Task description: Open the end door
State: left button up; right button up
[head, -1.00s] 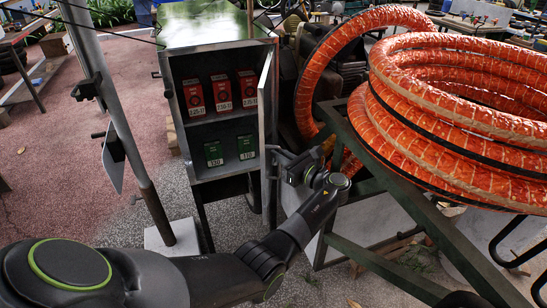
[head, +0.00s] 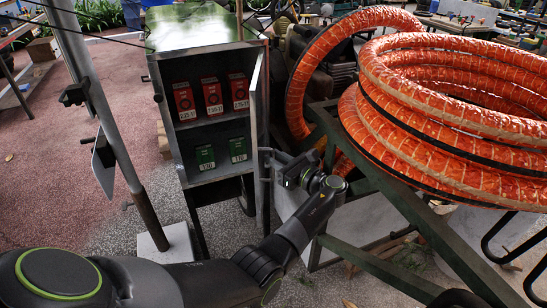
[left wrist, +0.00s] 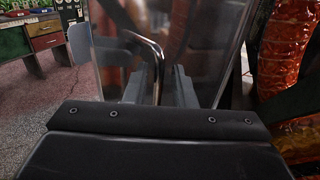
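The end door (head: 258,125) of the metal cabinet stands swung out at its right side, nearly edge-on in the head view. In the left wrist view its clear, reflective panel (left wrist: 108,60) fills the middle, with a curved metal bar handle (left wrist: 155,55) on it. My left gripper (head: 270,160) is at the door's outer face. In the left wrist view its two fingers (left wrist: 160,90) stand apart, one each side of the handle bar, with gaps showing. The fingertips are partly hidden in the head view. My right gripper is not in view.
The cabinet (head: 200,30) holds red boxes (head: 212,95) above green boxes (head: 205,157). A large orange hose coil (head: 440,100) on a green frame (head: 390,270) is close right of my left arm. A grey post (head: 110,120) on a white base stands left.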

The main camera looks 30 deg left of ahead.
pick_arm(q)
jog(key=b+v, duration=0.1)
jog(key=v, duration=1)
